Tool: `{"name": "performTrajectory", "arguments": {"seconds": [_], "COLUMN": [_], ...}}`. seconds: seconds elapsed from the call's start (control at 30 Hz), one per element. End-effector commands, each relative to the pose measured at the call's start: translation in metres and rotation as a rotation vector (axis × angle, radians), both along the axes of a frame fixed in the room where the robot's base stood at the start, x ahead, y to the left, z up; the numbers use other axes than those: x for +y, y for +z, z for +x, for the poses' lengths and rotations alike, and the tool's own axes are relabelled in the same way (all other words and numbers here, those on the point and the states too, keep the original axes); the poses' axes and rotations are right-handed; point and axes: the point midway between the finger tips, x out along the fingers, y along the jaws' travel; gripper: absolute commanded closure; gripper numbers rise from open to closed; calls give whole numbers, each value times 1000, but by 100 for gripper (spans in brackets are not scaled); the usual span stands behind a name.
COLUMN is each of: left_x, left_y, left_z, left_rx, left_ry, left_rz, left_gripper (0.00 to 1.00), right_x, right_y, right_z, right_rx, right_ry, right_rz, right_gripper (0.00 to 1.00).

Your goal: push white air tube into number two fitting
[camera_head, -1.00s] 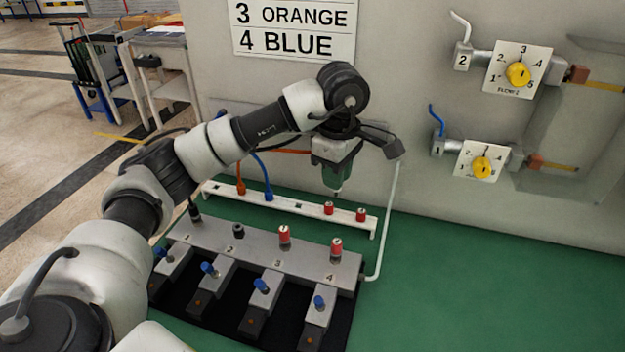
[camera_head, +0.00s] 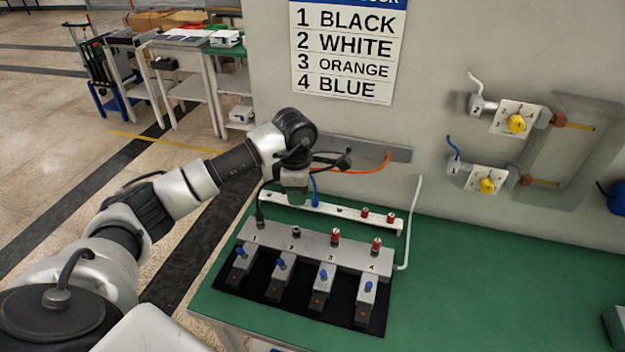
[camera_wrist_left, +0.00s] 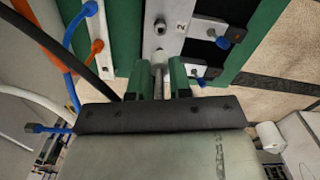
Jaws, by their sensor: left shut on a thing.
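My left gripper (camera_head: 297,192) is just behind and above the number two fitting (camera_head: 296,232), a short dark socket on the grey manifold block (camera_head: 318,249). In the left wrist view its green fingers (camera_wrist_left: 160,84) are shut on a pale tube end (camera_wrist_left: 158,62), which I take to be the white air tube. A black tube (camera_head: 260,220) stands in fitting 1. Red caps sit on fitting 3 (camera_head: 335,236) and fitting 4 (camera_head: 376,246). My right gripper is out of view.
The white rack strip (camera_head: 345,213) behind the block holds a blue tube (camera_head: 315,190) and two red plugs. An orange tube (camera_head: 372,171) loops near the wall. A white line (camera_head: 410,225) rises at the block's right end.

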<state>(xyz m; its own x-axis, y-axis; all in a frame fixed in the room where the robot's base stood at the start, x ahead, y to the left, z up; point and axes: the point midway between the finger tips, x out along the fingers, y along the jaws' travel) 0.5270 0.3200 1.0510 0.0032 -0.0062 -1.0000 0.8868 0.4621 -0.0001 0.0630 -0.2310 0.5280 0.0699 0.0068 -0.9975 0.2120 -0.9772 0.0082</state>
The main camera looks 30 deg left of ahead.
Motion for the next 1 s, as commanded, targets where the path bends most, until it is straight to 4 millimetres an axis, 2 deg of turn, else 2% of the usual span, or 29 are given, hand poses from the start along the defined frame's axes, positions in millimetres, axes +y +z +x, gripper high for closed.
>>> {"name": "performTrajectory", "arguments": {"seconds": [0.03, 0.27, 0.63, 1.0], "left_x": [3, 6, 7, 6], "left_y": [2, -1, -3, -34], "left_z": [-1, -2, -1, -2], "left_rx": [2, 0, 0, 2], "left_ry": [10, 21, 27, 25], "left_rz": [2, 6, 8, 7], "left_gripper": [100, 100, 100, 100], "right_x": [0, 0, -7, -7], "right_y": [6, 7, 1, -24], "right_z": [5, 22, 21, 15], "right_rx": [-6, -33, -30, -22], "right_ry": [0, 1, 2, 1], "right_rz": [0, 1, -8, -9], "right_gripper": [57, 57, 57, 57]}}
